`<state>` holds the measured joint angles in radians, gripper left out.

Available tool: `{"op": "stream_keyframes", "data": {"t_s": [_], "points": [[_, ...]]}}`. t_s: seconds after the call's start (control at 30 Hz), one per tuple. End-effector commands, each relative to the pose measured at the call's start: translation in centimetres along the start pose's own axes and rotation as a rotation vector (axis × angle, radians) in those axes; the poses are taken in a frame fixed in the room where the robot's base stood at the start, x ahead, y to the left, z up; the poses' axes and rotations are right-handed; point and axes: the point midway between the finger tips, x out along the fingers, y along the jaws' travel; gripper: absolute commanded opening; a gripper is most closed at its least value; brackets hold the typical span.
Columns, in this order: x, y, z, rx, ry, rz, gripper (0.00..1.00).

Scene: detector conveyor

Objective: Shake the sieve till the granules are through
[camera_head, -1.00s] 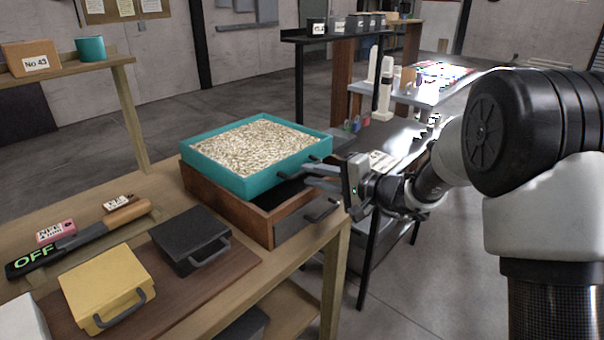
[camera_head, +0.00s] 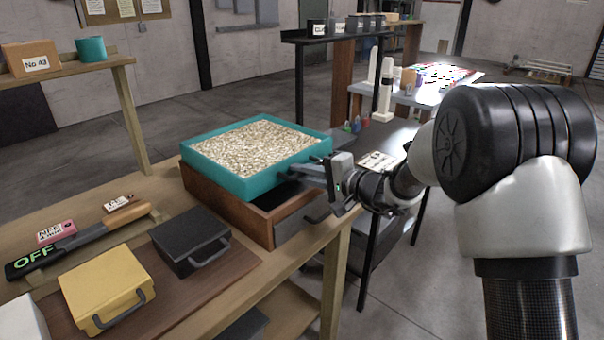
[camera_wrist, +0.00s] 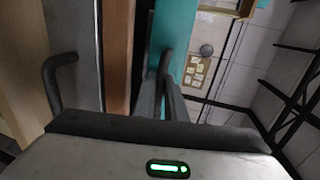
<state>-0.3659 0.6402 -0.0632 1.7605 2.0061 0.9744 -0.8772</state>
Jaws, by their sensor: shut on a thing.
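The sieve (camera_head: 243,187) is a shallow teal square frame filled with pale granules (camera_head: 258,147). It sits on top of a brown wooden box (camera_head: 228,208) with a grey front at the table's right end. My gripper (camera_head: 312,170) is shut on the sieve's dark handle at its right side. In the wrist view, the fingers (camera_wrist: 168,100) close around the handle beside the teal wall (camera_wrist: 180,35). The inside of the box is mostly hidden under the sieve, so I cannot see what lies in it.
A black case (camera_head: 190,241) and a yellow case (camera_head: 103,286) with handles lie on a brown board left of the box. A dark bar marked OFF (camera_head: 45,257) lies behind them. A dark side table (camera_head: 385,140) stands beyond my arm.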

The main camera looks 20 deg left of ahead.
Motion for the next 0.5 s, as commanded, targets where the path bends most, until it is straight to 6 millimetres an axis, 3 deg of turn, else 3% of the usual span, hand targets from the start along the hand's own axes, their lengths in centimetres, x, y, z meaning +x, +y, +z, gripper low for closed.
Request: {"op": "stream_keyframes", "data": {"t_s": [0.33,0.5], "points": [[-4.5,1.4,-0.1,-0.002,0.003,-0.004,0.0],[-5.6,1.3,-0.1,0.0,0.002,-0.001,0.0]]}}
